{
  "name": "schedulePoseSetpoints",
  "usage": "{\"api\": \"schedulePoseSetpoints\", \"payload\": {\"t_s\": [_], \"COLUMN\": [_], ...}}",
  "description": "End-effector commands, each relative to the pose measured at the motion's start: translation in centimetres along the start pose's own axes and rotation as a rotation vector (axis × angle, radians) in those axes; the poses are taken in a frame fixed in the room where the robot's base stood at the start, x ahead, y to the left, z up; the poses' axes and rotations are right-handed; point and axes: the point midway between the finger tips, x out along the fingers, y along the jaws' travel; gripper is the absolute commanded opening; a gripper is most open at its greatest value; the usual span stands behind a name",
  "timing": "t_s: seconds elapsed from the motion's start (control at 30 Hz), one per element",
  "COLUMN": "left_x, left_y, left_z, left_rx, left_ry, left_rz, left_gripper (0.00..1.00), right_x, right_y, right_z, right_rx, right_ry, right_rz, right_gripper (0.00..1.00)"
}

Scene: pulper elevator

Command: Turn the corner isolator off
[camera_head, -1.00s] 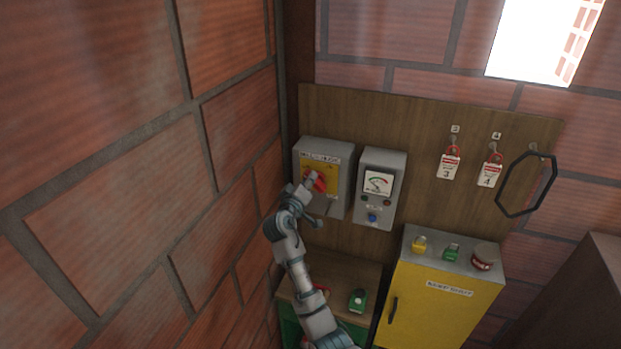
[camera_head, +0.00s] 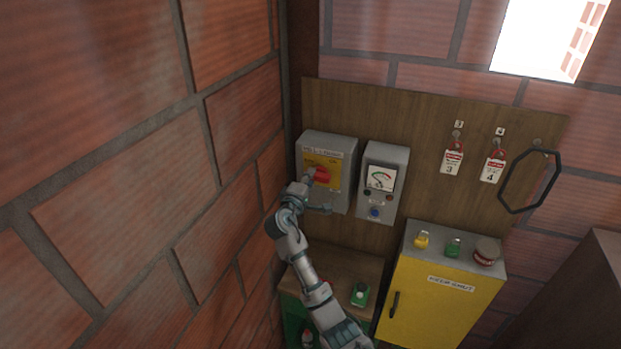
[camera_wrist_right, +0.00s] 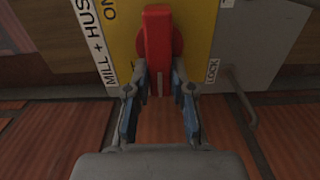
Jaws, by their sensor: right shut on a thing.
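The corner isolator is a grey box (camera_head: 341,191) with a yellow plate (camera_head: 334,186) and a red rotary handle (camera_head: 322,175), on the board beside the brick corner. My right gripper (camera_head: 309,181) is at the handle. In the right wrist view the red handle (camera_wrist_right: 158,45) runs lengthwise along the plate's lettering. The two fingers of my right gripper (camera_wrist_right: 160,85) sit on either side of its near end, shut on it. "ON" lettering and a "LOCK" label show on the box. My left gripper is not in view.
A grey meter box (camera_head: 383,184) hangs close right of the isolator. Red tags (camera_head: 452,158) and a black hexagonal ring (camera_head: 529,181) hang further right. A yellow cabinet (camera_head: 436,305) and a wooden-topped bench (camera_head: 345,268) stand below. The brick wall (camera_head: 150,200) is close on the left.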

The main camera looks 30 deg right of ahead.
Motion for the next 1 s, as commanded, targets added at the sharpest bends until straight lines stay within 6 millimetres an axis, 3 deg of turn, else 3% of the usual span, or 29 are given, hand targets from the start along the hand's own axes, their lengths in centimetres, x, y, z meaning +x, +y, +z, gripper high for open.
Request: {"api": "schedulePoseSetpoints", "payload": {"t_s": [0.57, 0.6, 0.67, 1.0], "left_x": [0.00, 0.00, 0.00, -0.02], "left_y": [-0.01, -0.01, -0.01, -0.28], "left_z": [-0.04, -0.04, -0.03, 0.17], "left_rx": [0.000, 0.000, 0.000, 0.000], "left_ry": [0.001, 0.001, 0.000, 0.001], "left_rz": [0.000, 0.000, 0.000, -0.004], "left_gripper": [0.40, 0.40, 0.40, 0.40], "right_x": [-0.07, -0.07, -0.06, -0.36], "right_y": [-0.20, -0.21, -0.22, -0.08], "right_z": [-0.21, -0.21, -0.18, 0.06], "right_rx": [-0.030, -0.030, -0.030, -0.027], "right_ry": [0.006, 0.006, 0.005, 0.002], "right_rz": [-0.001, -0.002, -0.002, 0.000], "right_gripper": [0.00, 0.33, 0.48, 0.48]}}
